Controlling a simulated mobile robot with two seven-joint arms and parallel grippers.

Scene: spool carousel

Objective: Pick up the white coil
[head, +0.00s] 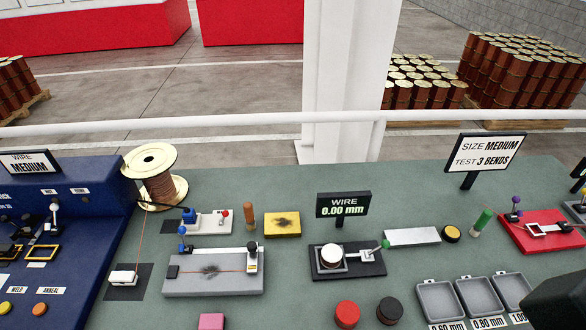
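The white coil (331,256) is a small round white piece with a dark rim. It sits in the square grey holder of a black gauge fixture (368,270), behind the red and black coils. A "WIRE 0.00 mm" sign (343,205) stands just behind it. Neither of my grippers shows clearly in the head view, and nothing touches the white coil.
A red coil (347,313) and a black coil (389,310) lie in front. Grey trays (440,300) stand at right. A dark blocky shape (562,300), which I cannot identify, fills the lower right corner. A wire spool (156,175) stands at left.

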